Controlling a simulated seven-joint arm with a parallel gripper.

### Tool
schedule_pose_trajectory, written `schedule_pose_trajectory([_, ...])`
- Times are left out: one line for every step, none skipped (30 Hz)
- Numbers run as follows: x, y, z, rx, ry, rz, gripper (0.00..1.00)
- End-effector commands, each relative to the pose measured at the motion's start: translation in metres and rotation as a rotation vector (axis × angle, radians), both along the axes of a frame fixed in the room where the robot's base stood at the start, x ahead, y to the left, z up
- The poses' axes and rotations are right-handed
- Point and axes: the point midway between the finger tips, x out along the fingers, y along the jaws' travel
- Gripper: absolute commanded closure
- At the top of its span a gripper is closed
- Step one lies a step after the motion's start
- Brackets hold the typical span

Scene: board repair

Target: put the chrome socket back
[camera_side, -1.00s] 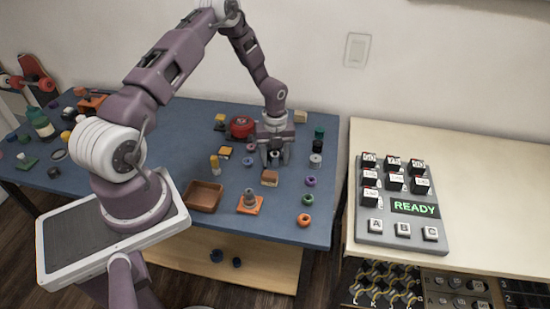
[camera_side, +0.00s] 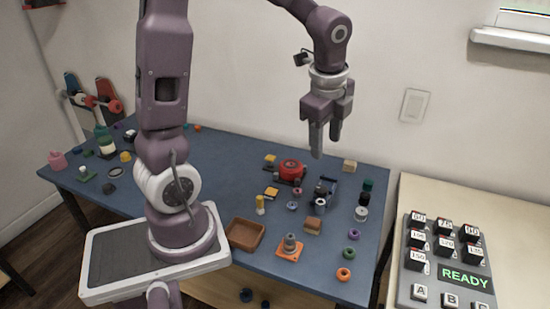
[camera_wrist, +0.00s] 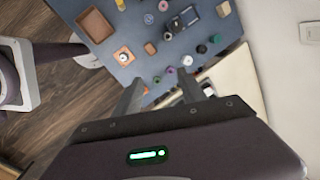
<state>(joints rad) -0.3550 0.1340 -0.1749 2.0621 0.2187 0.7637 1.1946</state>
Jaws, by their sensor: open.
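A silver-grey ring-like piece (camera_side: 361,213), which looks like the chrome socket, stands near the right edge of the blue table, in a row of coloured pieces. It also shows in the wrist view (camera_wrist: 187,60). A dark vise-like fixture (camera_side: 322,190) with a small grey part on top stands left of the row; I cannot tell what that part is. My gripper (camera_side: 326,148) is open and empty, high above the back of the table, fingers pointing down. Its two fingers also show in the wrist view (camera_wrist: 168,92), apart with nothing between them.
A brown tray (camera_side: 245,234) and an orange base (camera_side: 289,254) with a grey peg stand at the front. A red round item (camera_side: 291,169) is behind the fixture. A keypad reading READY (camera_side: 440,262) lies on the right-hand table. The air around my gripper is clear.

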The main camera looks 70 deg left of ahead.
Motion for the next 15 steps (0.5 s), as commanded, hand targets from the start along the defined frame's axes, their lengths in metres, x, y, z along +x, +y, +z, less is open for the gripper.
schedule_pose_trajectory([-0.026,-0.020,0.027,-0.023,-0.088,0.153,0.52])
schedule_pose_trajectory([-0.043,-0.031,0.039,-0.053,-0.136,0.263,0.52])
schedule_pose_trajectory([-0.066,-0.045,0.052,-0.106,-0.199,0.405,0.52])
schedule_pose_trajectory([-0.083,-0.054,0.059,-0.152,-0.239,0.505,0.52])
schedule_pose_trajectory([-0.099,-0.062,0.063,-0.200,-0.276,0.598,0.52])
schedule_pose_trajectory([-0.118,-0.071,0.067,-0.265,-0.313,0.710,0.52])
schedule_pose_trajectory([-0.131,-0.077,0.069,-0.314,-0.334,0.783,0.52])
schedule_pose_trajectory([-0.141,-0.081,0.069,-0.359,-0.350,0.848,0.52])
schedule_pose_trajectory([-0.153,-0.087,0.069,-0.411,-0.363,0.919,0.52])
schedule_pose_trajectory([-0.160,-0.089,0.068,-0.443,-0.369,0.962,0.52])
schedule_pose_trajectory([-0.166,-0.091,0.068,-0.469,-0.372,0.996,0.52])
schedule_pose_trajectory([-0.171,-0.093,0.067,-0.496,-0.375,1.031,0.52])
schedule_pose_trajectory([-0.173,-0.095,0.067,-0.509,-0.376,1.049,0.52])
schedule_pose_trajectory([-0.175,-0.095,0.066,-0.516,-0.375,1.059,0.52])
schedule_pose_trajectory([-0.175,-0.095,0.066,-0.520,-0.375,1.066,0.52])
